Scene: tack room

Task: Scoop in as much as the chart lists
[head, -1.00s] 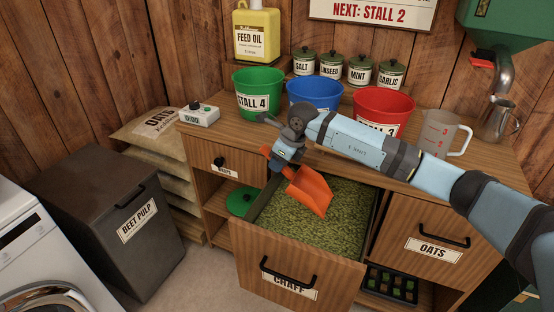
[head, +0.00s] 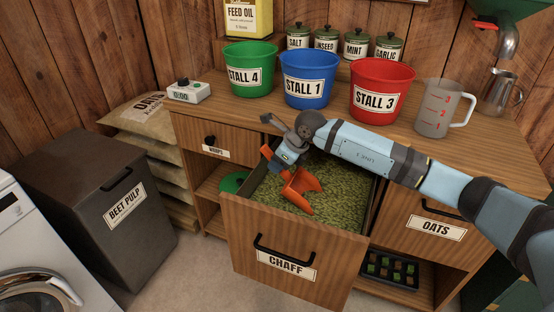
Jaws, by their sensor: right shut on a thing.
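The open drawer labelled CHAFF (head: 325,262) is full of green-brown chaff (head: 345,195). My right gripper (head: 277,162) is shut on an orange scoop (head: 302,190) over the drawer. The scoop's bowl points down, with its tip at or in the chaff; I cannot tell how deep. A green STALL 4 bucket (head: 250,72), a blue STALL 1 bucket (head: 308,80) and a red STALL 3 bucket (head: 380,92) stand upright in a row on the counter. Only the bottom edge of the sign on the wall (head: 375,2) shows, its text out of view. My left gripper is not in view.
A clear measuring jug (head: 440,110), a metal jug (head: 498,97) and a timer (head: 188,91) stand on the counter. Labelled tins (head: 355,45) and feed oil (head: 249,18) are behind the buckets. The OATS drawer (head: 432,222) is shut. A BEET PULP bin (head: 105,215) stands left.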

